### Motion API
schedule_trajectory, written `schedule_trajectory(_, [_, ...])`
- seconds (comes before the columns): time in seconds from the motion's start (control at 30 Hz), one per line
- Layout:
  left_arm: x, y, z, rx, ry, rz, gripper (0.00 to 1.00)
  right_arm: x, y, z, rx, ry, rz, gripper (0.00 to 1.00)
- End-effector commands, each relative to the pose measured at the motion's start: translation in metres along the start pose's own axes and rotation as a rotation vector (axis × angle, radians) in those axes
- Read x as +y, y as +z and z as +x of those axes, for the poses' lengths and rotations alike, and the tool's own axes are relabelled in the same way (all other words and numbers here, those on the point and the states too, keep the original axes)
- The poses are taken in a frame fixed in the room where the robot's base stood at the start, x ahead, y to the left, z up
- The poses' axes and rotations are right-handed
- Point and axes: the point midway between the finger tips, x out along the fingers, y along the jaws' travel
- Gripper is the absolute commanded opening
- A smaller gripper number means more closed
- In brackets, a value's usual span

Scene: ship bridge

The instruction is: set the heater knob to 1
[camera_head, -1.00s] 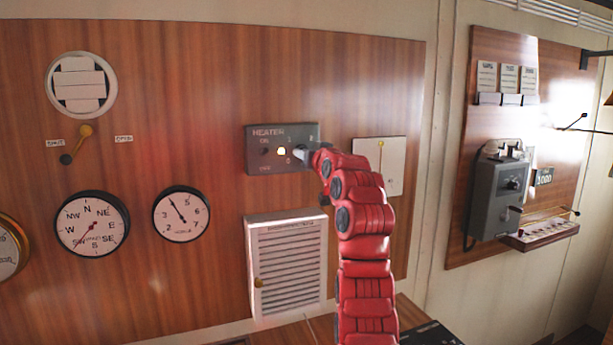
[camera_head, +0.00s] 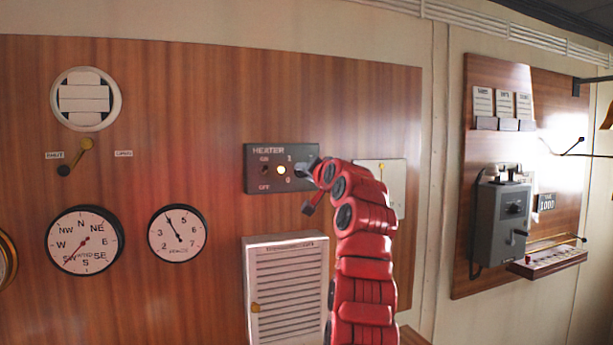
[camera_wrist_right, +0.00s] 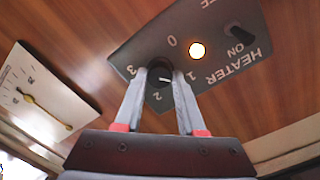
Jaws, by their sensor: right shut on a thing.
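The heater panel (camera_head: 292,186) is a dark grey box on the wood wall, with a switch, a lit yellow lamp and a knob. In the right wrist view the black heater knob (camera_wrist_right: 160,75) sits between the fingers of my right gripper (camera_wrist_right: 160,82), which is shut on it. Labels 0, 1, 2 and 3 surround the knob. Its short white mark points towards the side of the 1. In the head view my right gripper (camera_head: 308,169) is at the right end of the panel and mostly hides the knob. My left gripper is not in view.
The lit lamp (camera_head: 281,169) is left of the knob. A white card with a pointer (camera_head: 394,175) is right of the panel, partly behind my arm. A white louvred cabinet (camera_head: 285,290) stands below. Round gauges (camera_head: 177,233) hang at the left.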

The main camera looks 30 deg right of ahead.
Motion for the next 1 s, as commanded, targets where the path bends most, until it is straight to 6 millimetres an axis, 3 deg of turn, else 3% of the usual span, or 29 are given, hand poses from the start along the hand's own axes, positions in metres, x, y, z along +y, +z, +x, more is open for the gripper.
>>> schedule_trajectory(0.33, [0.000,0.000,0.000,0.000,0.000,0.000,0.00,0.000,-0.001,0.000,0.002,-0.001,0.002,0.00])
schedule_trajectory(0.37, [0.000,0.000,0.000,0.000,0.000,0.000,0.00,0.000,-0.001,0.000,0.003,-0.001,0.002,0.41])
schedule_trajectory(0.53, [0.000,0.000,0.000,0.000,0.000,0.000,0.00,0.000,-0.001,0.000,0.002,-0.001,0.001,0.69])
schedule_trajectory(0.83, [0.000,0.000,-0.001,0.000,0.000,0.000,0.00,0.000,-0.001,-0.001,0.003,-0.001,0.001,0.69])
schedule_trajectory(1.0, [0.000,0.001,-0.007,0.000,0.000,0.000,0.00,0.001,0.000,-0.012,0.005,-0.002,0.002,0.69])
